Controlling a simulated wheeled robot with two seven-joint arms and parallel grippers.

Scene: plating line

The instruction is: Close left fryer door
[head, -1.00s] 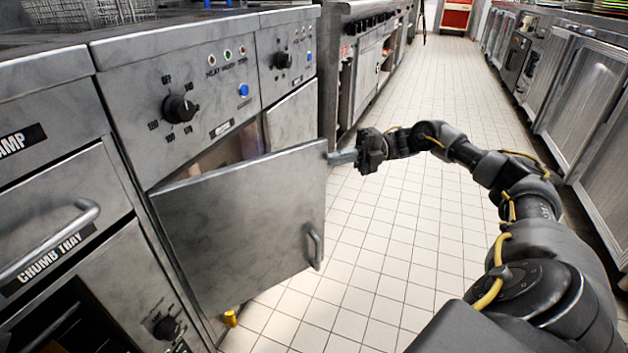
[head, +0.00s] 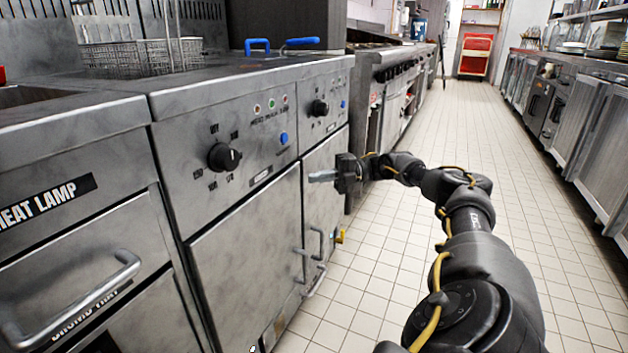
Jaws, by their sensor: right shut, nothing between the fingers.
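The left fryer door (head: 246,257) is a flat grey metal panel below the left fryer's control panel (head: 232,150). It now lies flush, or nearly flush, with the fryer front, with its handle (head: 302,266) at its right edge. My right gripper (head: 312,177) is shut and empty, its fingers pointing left. In the picture it sits just right of the door's upper right corner, in front of the right fryer door (head: 324,196). I cannot tell whether the fingers touch either door. My left gripper is not in view.
A heat lamp cabinet (head: 82,226) with a crumb tray handle (head: 75,300) stands left of the fryer. Fry baskets (head: 150,57) and blue handles (head: 285,45) are on top. The tiled aisle (head: 440,140) is clear, with counters (head: 570,110) along the right.

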